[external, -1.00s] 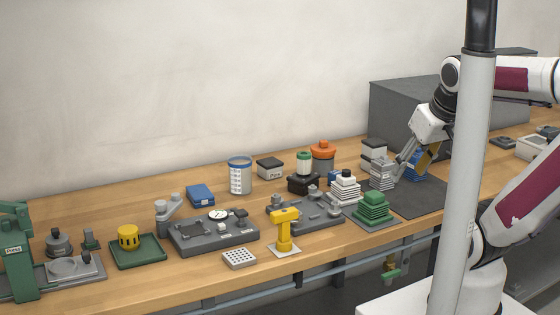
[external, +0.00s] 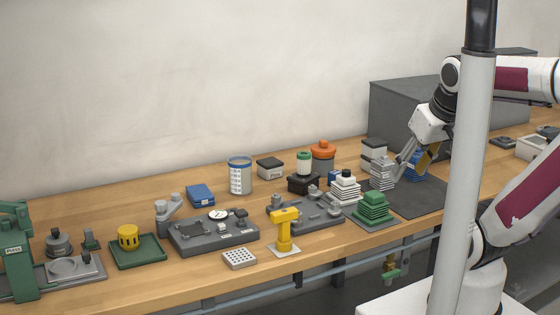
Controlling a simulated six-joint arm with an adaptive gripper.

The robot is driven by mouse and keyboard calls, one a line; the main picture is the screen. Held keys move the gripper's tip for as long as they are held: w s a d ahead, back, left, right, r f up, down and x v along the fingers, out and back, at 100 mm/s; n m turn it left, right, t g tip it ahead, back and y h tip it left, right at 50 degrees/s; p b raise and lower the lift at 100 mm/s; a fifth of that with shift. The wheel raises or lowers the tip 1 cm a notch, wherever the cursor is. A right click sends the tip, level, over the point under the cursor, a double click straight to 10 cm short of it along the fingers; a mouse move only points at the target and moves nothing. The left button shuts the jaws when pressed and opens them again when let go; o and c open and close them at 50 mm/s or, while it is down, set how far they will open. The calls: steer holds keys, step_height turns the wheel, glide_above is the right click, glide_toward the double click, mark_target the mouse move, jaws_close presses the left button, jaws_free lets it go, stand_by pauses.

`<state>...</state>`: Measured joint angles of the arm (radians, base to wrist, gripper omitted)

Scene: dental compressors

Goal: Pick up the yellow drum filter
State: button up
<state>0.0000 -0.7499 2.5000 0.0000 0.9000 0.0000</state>
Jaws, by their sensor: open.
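The yellow drum filter (external: 129,237) is a short, slotted yellow cylinder standing upright on a green square tray (external: 152,257) at the left of the bench. My gripper (external: 412,166) is far to its right, above the dark mat near the grey box. Its fingers point down and are apart, beside a grey finned stack (external: 381,173) and a blue piece (external: 416,167). It holds nothing that I can make out. The white pole hides part of my arm.
A grey fixture plate with a gauge (external: 214,236) lies right of the green tray. A yellow T-shaped tool (external: 285,231) stands near the front edge. A green press (external: 18,255) stands at far left. Jars and finned stacks crowd the middle. The wooden bench (external: 110,201) is clear behind the tray.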

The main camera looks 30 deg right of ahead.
mark_target(133, 231)
steer(key=o, duration=0.3)
steer(key=shift+w, duration=0.1)
stand_by(0.3)
steer(key=w+a+n+t+y, duration=0.2)
steer(key=w+a, duration=0.9)
steer(key=w, duration=0.2)
steer(key=w+a+n+t+y, duration=0.1)
steer(key=w+a+n+y, duration=0.1)
steer(key=w+a, duration=1)
steer(key=w+a+f+n+y, duration=0.1)
steer(key=w+a+f, duration=0.1)
steer(key=a+f, duration=0.3)
steer(key=w+a+f+n+t+y, duration=0.1)
steer(key=a+f, duration=0.5)
steer(key=a, duration=0.7)
steer(key=w+a+f+n+t+y, duration=0.1)
steer(key=w+a+f+y, duration=0.1)
steer(key=a+f, duration=0.4)
steer(key=shift+w+a+f, duration=0.15)
steer(key=shift+w+a, duration=0.2)
steer(key=shift+a, duration=0.5)
steer(key=shift+w+a+f, duration=0.1)
steer(key=shift+w+a, duration=0.2)
steer(key=shift+a, duration=0.5)
